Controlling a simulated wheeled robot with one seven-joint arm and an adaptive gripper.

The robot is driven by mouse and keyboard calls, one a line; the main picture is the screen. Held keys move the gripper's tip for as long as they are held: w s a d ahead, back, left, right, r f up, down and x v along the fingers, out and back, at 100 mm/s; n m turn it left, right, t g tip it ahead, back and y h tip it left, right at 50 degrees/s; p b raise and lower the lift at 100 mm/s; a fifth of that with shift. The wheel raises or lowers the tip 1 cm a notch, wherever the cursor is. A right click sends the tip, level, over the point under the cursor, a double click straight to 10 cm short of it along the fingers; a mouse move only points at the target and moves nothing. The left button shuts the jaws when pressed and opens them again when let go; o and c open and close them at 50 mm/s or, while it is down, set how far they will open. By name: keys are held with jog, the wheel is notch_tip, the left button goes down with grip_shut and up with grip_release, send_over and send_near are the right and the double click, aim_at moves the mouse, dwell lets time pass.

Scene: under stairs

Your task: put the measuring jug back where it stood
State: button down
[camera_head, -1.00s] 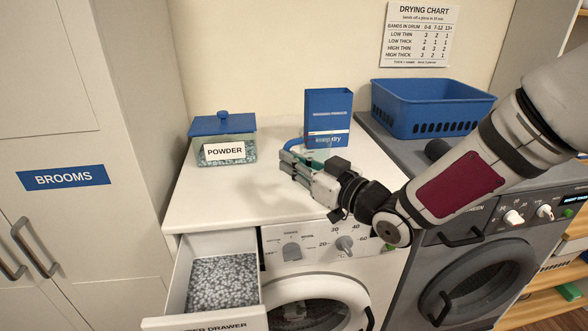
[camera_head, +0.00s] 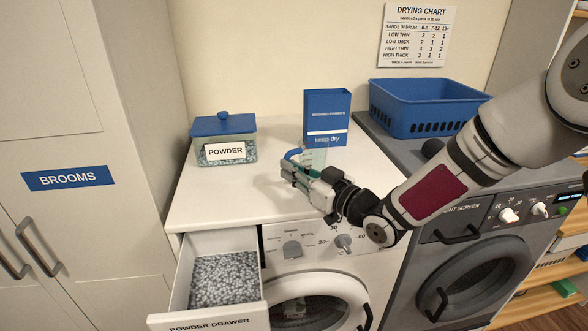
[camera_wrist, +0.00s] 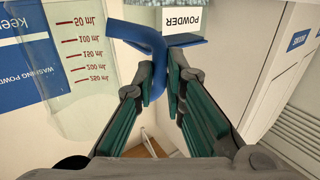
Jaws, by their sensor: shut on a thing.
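The measuring jug (camera_head: 318,157) is clear, with a blue handle (camera_head: 293,154). In the head view it is at the washer top, in front of the blue washing-powder box, partly hidden by my gripper (camera_head: 290,171). In the wrist view, which is upside down, the jug's clear wall (camera_wrist: 88,75) shows red volume marks at the left. My gripper (camera_wrist: 161,85) is shut on its blue handle there. The jug looks upright. I cannot tell whether its base touches the white top (camera_head: 225,196).
The lidded powder tub (camera_head: 224,151) stands to the left and the washing-powder box (camera_head: 327,112) behind. A blue basket (camera_head: 425,117) sits on the grey dryer at right. The open powder drawer (camera_head: 180,285) juts out at front left. The white top's left front is clear.

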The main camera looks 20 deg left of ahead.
jog(key=c, duration=1.6)
grip_release()
jog(key=shift+c, duration=0.2)
jog(key=shift+r, duration=0.1)
jog(key=b+v, duration=0.1)
jog(key=v, duration=1.1)
